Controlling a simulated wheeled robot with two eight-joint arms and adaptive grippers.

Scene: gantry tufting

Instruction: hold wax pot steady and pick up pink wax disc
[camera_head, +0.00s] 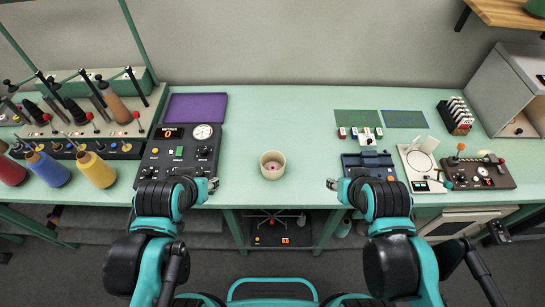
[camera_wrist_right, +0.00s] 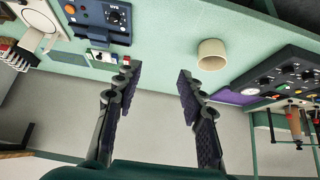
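The cream wax pot (camera_head: 272,158) stands upright near the front middle of the green table; it also shows in the right wrist view (camera_wrist_right: 211,62).
A black control panel (camera_head: 180,153) and a purple tray (camera_head: 195,108) lie left of the pot. Thread cones (camera_head: 97,170) stand farther left. A blue device (camera_head: 368,165), a white balance (camera_head: 421,165) and a dark panel (camera_head: 478,172) line the right. The table around the pot is clear.

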